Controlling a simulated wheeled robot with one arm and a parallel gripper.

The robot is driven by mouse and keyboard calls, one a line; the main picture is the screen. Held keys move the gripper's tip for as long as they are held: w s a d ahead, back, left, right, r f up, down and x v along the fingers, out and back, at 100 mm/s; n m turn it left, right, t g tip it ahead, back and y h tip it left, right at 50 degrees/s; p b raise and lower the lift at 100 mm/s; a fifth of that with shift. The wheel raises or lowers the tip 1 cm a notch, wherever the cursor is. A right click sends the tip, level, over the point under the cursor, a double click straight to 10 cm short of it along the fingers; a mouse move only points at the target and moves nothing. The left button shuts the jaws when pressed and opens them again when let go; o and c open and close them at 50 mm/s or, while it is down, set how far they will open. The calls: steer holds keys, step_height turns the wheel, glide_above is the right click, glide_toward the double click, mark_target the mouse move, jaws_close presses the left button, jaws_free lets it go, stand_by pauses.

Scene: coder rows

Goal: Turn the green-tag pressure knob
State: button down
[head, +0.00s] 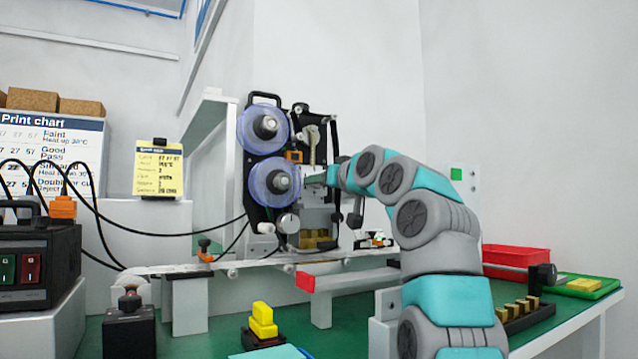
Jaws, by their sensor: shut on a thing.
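The coder (312,130) stands on the bench in the head view, with two clear-purple reels on its left side. My gripper (312,179) is at the coder's front, just right of the lower reel. It is shut on a small part there, which appears to be the green-tag pressure knob. The jaws hide most of that part, and its tag and turn angle are too small to make out. A round silver knob (289,223) sits lower on the coder, below the lower reel and apart from my gripper.
My arm covers the bench right of the coder. A red bin (516,256) and green tray (592,288) lie at the right. Yellow blocks (263,318) and a black control box (38,268) stand nearer and left.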

stand_by(0.8)
steer(key=c, duration=0.5)
jaws_free()
steer(key=shift+b+v, duration=1.5)
steer(key=shift+v, duration=2.35)
steer(key=shift+s, duration=0.1)
